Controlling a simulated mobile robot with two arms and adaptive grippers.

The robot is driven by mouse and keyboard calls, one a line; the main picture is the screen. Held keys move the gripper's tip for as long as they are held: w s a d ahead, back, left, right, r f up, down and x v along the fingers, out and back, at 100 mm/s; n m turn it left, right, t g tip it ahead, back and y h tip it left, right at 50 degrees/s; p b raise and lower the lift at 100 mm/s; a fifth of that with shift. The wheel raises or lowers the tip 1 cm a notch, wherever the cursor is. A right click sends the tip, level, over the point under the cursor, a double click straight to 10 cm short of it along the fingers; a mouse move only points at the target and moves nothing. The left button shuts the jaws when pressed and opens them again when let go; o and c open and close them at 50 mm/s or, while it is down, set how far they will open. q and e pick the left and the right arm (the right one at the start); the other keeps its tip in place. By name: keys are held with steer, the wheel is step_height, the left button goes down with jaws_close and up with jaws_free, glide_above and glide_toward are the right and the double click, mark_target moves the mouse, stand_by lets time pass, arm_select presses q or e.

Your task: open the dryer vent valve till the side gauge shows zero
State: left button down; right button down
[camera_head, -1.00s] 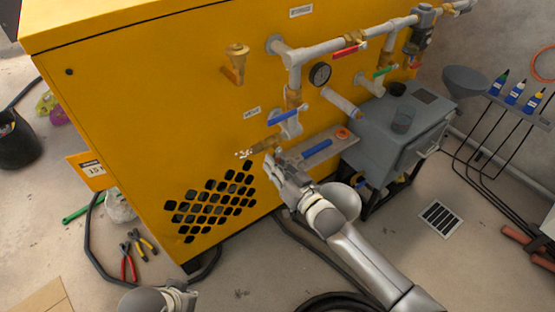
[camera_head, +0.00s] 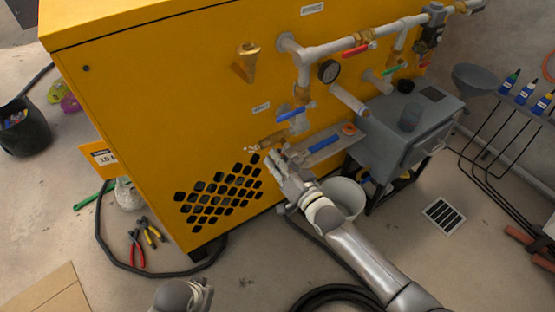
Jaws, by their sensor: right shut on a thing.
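The round side gauge (camera_head: 329,71) sits on the pipework of the yellow cabinet; its needle is too small to read. A valve with a blue lever (camera_head: 290,115) is below it. A brass outlet (camera_head: 268,141) sticks out lower down, with small white specks by its mouth. My right gripper (camera_head: 275,160) is shut at the lower side of this brass outlet, and its fingers hide what they hold.
A shelf (camera_head: 310,152) with a blue-handled thing is right of my right gripper. Red-handled pliers (camera_head: 137,253) and a black hose (camera_head: 110,255) lie on the floor. A floor drain (camera_head: 444,215) is at right.

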steer(key=c, duration=1.4)
jaws_free()
steer(key=v, duration=1.2)
